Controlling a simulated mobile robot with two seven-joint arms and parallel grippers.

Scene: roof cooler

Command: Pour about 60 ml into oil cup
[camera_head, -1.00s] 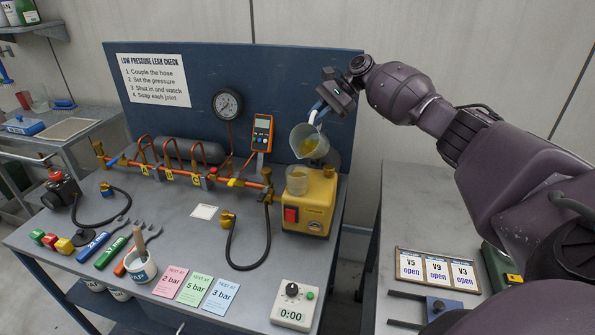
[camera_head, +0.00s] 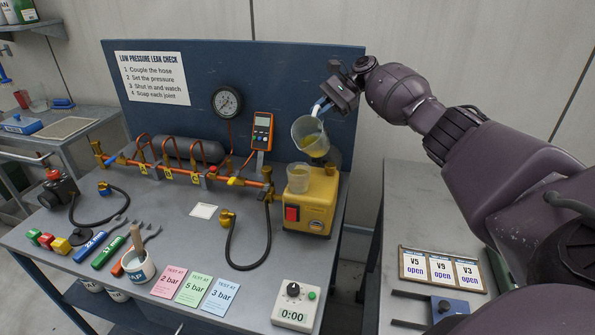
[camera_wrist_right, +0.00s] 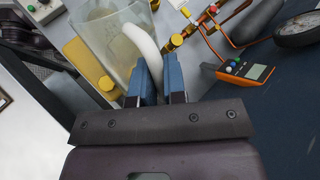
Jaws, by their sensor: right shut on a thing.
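My right gripper (camera_head: 322,106) is shut on the white handle of a clear jug (camera_head: 308,132), with yellowish liquid low inside. The jug is tilted, its mouth toward the left, above a small clear cup (camera_head: 298,178), which appears to be the oil cup. The cup stands on the yellow pump unit (camera_head: 318,200). I see no clear stream between jug and cup, and the cup's level is hard to read. In the right wrist view, the blue fingers (camera_wrist_right: 161,78) grip beside the curved handle, and the jug (camera_wrist_right: 105,42) fills the upper left. My left gripper is not in view.
A blue back panel (camera_head: 285,80) with a gauge (camera_head: 227,102) and an orange meter (camera_head: 262,131) stands behind. The copper pipe manifold (camera_head: 190,175) runs left of the pump. A black hose (camera_head: 232,250) and a timer (camera_head: 296,305) lie in front.

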